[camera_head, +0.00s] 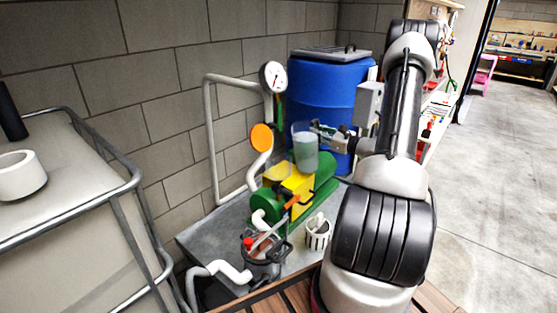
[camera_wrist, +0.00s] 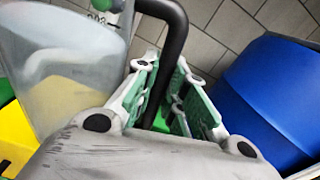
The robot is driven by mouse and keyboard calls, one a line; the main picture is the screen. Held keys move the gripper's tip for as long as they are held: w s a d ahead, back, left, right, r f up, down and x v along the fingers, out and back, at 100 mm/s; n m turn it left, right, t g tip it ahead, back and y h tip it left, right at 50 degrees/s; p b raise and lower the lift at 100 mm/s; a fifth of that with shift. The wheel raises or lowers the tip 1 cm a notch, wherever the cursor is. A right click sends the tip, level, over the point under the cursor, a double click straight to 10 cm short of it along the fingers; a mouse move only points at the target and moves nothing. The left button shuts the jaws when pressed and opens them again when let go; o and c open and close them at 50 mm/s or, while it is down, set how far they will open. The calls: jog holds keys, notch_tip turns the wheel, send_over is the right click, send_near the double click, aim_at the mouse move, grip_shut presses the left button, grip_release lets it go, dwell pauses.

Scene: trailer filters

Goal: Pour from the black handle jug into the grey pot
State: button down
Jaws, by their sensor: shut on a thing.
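The jug (camera_head: 305,153) is translucent grey with a black handle (camera_wrist: 176,35). In the head view it hangs roughly upright in the air, above the green and yellow pump. Its lower part looks darker, but its contents are unclear. My gripper (camera_head: 335,134) is shut on the black handle; the wrist view shows the handle between the green-padded fingers (camera_wrist: 166,100) and the jug body (camera_wrist: 65,65) at left. A pale grey-white, thick-walled pot (camera_head: 20,178) stands on the cart at far left, well away from the jug. Its inside is barely visible.
The pump (camera_head: 302,184), orange disc (camera_head: 261,137), gauge (camera_head: 273,77) and pipes crowd the grey bench. A dark metal vessel (camera_head: 264,269) and striped cup (camera_head: 318,234) are in front. A blue barrel (camera_head: 325,95) stands behind. The cart's rail (camera_head: 70,220) edges its top; floor at right is clear.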

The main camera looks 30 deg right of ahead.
aim_at(312, 126)
jog(key=shift+s+a+r+n, duration=0.15)
jog(key=shift+a+r+n, duration=0.3)
jog(key=shift+r+n, duration=0.25)
jog(key=shift+s+a+r+n, duration=0.2)
jog(key=shift+a+n, duration=0.35)
jog(key=shift+n, duration=0.25)
jog(key=shift+s+a, duration=0.1)
jog(key=shift+a, duration=0.05)
jog(key=shift+s+a+r+n, duration=0.25)
jog(key=shift+a+r+n, duration=0.4)
jog(key=shift+r+n, duration=0.3)
jog(key=shift+s+a+r+p, duration=0.1)
jog(key=shift+a+r+p, duration=0.1)
jog(key=shift+r+p, duration=0.1)
jog(key=shift+r+n, duration=0.1)
jog(key=shift+n, duration=0.15)
jog(key=shift+s+a+r+n+p, duration=0.15)
jog(key=shift+a+r+n+p, duration=0.2)
jog(key=shift+r+n, duration=0.35)
jog(key=shift+s+a+r+n+p, duration=0.1)
jog(key=shift+a+r+n+p, duration=0.35)
jog(key=shift+r, duration=0.4)
jog(key=shift+s+a+r+n+p, duration=0.15)
jog(key=shift+a+r+n, duration=0.1)
jog(key=shift+r+n, duration=0.45)
dwell(2.6)
